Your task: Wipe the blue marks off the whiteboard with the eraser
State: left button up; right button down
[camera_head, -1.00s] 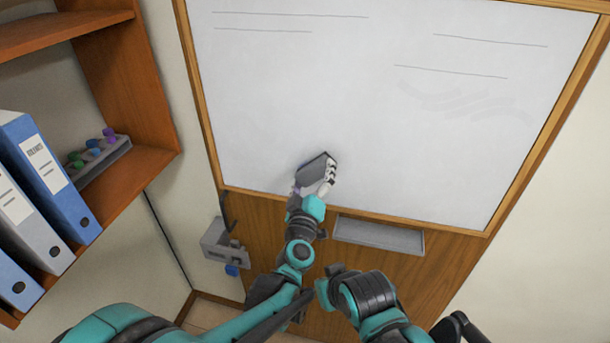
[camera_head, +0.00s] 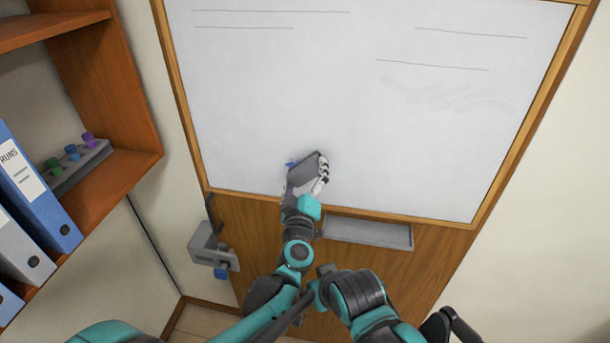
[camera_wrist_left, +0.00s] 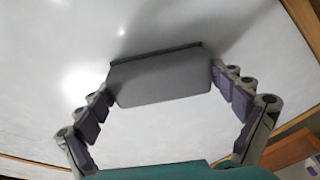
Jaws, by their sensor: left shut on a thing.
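The whiteboard (camera_head: 370,125) has a wooden frame and hangs on the wall ahead. My left gripper (camera_head: 305,172) is at its lower left part, shut on the grey eraser (camera_head: 303,167). In the left wrist view the eraser (camera_wrist_left: 160,82) is a flat grey block between the fingers of my left gripper (camera_wrist_left: 163,88), close to or against the board; I cannot tell if it touches. A small blue mark (camera_head: 291,164) shows just left of the eraser; the eraser may hide more. My right gripper cannot be made out.
A grey tray (camera_head: 367,232) is fixed below the board. A grey holder (camera_head: 213,249) with a blue part is mounted at lower left. A wooden shelf (camera_head: 135,175) with binders (camera_head: 35,190) and a rack (camera_head: 75,168) of coloured items stands at left. Faint grey smears mark the upper right board.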

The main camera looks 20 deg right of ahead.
aim_at(278, 161)
pick_arm(q)
jog(key=shift+a+h, duration=0.3)
jog(key=shift+a, duration=0.05)
jog(key=shift+w+a+b, duration=0.2)
jog(key=shift+w+a, duration=0.6)
jog(key=shift+a, duration=0.2)
jog(key=shift+w+a+b, duration=0.25)
jog(key=shift+w+a, duration=0.5)
jog(key=shift+a, duration=0.25)
jog(key=shift+w+a+b, duration=0.2)
jog(key=shift+w+a, duration=0.6)
jog(key=shift+a, duration=0.2)
pick_arm(e)
jog(key=shift+a+f, duration=0.35)
jog(key=shift+f, duration=0.2)
pick_arm(q)
jog(key=shift+s+a, duration=0.3)
jog(key=shift+s, duration=0.1)
jog(key=shift+a+r+v, duration=0.1)
jog(key=shift+r+v, duration=0.05)
jog(key=shift+v, duration=1.1)
jog(key=shift+a+r+v, duration=0.1)
jog(key=shift+r+v, duration=0.05)
jog(key=shift+v, duration=1.1)
pick_arm(e)
jog(key=shift+w, duration=0.1)
